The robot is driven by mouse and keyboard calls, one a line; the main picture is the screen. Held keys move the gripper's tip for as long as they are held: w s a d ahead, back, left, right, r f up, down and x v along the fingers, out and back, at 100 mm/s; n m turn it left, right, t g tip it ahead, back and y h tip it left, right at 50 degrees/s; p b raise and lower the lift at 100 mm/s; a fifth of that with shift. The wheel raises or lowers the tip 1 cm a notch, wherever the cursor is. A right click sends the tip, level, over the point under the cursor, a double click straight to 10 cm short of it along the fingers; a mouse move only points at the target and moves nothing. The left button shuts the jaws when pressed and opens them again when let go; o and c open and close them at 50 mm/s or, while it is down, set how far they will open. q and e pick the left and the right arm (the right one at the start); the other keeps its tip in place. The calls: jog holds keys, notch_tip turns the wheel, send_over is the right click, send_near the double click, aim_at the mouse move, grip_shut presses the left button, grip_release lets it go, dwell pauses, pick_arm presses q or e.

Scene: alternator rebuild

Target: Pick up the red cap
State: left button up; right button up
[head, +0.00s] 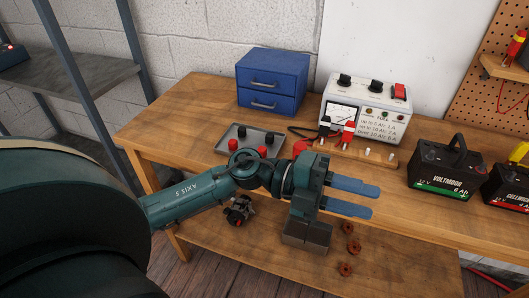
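A shallow grey tray (222,141) lies on the wooden bench, left of centre in the head view, holding black and red caps. One red cap (262,151) sits near the tray's front edge, just above my arm in the picture. Another small red cap (233,145) is at the tray's left, partly hidden by my arm. My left gripper (373,201) is right of the tray, with its two blue fingers apart and nothing between them. The fingers point to the right, away from the tray. My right gripper is not in view.
A blue drawer box (272,82) stands behind the tray. A white meter box (363,107) with leads is right of it. A wooden strip (357,151) with pegs lies before the meter. Black batteries (447,167) stand at the right. Several copper-coloured parts (347,228) show below the gripper.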

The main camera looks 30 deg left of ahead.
pick_arm(q)
notch_tip(320, 180, down, 2)
jog(key=a+m+g+y, duration=0.2)
jog(key=m+y, duration=0.2)
jog(key=n+t+y+b, duration=0.2)
jog(key=t+y, duration=0.1)
jog(key=y, duration=1.2)
send_near(262, 148)
jog(key=x, duration=0.1)
jog(key=p+x, duration=0.1)
jog(key=shift+s+a+f, duration=0.1)
jog(key=shift+a+f, duration=0.05)
jog(key=shift+f, duration=0.2)
jog(key=shift+d+p+x, duration=0.2)
jog(key=shift+p+x, duration=0.4)
jog(key=shift+x, duration=2.4)
jog(key=shift+c, duration=0.3)
jog(key=shift+r, duration=0.1)
jog(key=c, duration=0.4)
